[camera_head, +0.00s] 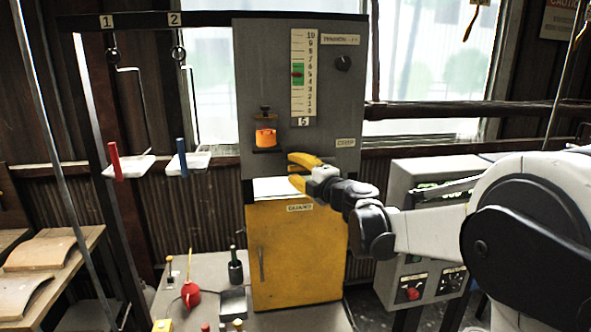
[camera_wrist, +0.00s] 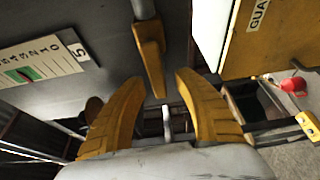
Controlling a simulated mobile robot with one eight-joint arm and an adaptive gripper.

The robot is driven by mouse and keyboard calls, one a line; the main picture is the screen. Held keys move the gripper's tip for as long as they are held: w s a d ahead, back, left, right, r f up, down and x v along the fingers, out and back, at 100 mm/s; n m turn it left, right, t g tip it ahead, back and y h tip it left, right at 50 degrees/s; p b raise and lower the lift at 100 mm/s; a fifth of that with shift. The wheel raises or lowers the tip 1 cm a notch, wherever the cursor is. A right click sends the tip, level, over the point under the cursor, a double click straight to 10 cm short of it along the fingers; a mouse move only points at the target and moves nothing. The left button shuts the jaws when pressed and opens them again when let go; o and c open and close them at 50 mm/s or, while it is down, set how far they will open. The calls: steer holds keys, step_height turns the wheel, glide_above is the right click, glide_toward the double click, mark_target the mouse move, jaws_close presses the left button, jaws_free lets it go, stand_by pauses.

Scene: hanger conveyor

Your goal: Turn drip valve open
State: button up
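In the wrist view a grey stem ends in a yellow lever-like piece (camera_wrist: 150,62), which looks like the drip valve handle. My gripper (camera_wrist: 161,78) is open, its two yellow fingers apart on either side of the lever's lower end. Whether a finger touches the lever is not clear. In the head view my gripper (camera_head: 297,171) is at the lower part of the grey panel (camera_head: 255,60), just below and left of a small label (camera_head: 345,143). The valve cannot be told apart from my yellow fingers there.
A gauge (camera_head: 298,75) is above. A yellow cabinet (camera_head: 285,250) stands below. A bench (camera_head: 200,285) holds a red oil can (camera_head: 191,293) and bottle (camera_head: 235,268). Two trays hang at left.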

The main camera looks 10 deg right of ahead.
steer(key=v, duration=1.2)
steer(key=s+d+f+m+g+h+b, duration=0.1)
steer(key=s+d+f+m+h+b, duration=0.95)
steer(key=m, duration=0.65)
steer(key=s+a+f+m+g+y+b, duration=0.1)
steer(key=s+a+f+m+g+b, duration=0.1)
steer(key=s+f, duration=0.8)
steer(key=s+a+f+m+g+y+b, duration=0.2)
steer(key=s+a+f+g+b, duration=0.3)
steer(key=f, duration=1)
steer(key=s+a+m+g, duration=0.1)
steer(key=s+a, duration=0.2)
steer(key=s, duration=0.2)
steer(key=shift+s+m+g, duration=0.25)
steer(key=shift+m+g, duration=0.05)
